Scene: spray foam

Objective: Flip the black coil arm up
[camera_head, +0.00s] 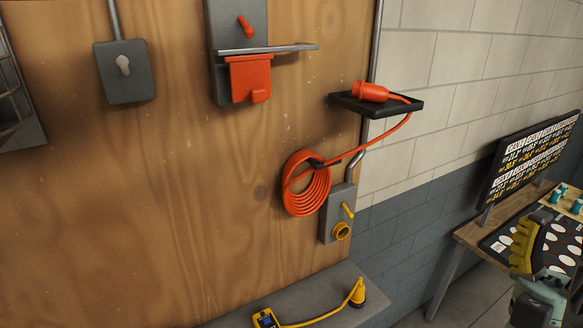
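An orange coiled cable (306,192) hangs on the wooden wall. A small black piece (316,162), likely the coil arm, shows at the top of the coil; it is too small to tell its exact position. The cable runs up right to an orange plug (370,91) lying on a black tray (378,103). My gripper (530,236), with yellow and dark parts, is at the lower right edge, well apart from the coil and in front of the bench. Its fingers overlap in this view, so I cannot tell whether it is open.
A grey box (338,212) with a yellow lever and socket sits right of the coil. A grey ledge (305,298) below holds a yellow device, cable and plug. A bench with a price board (530,155) stands right.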

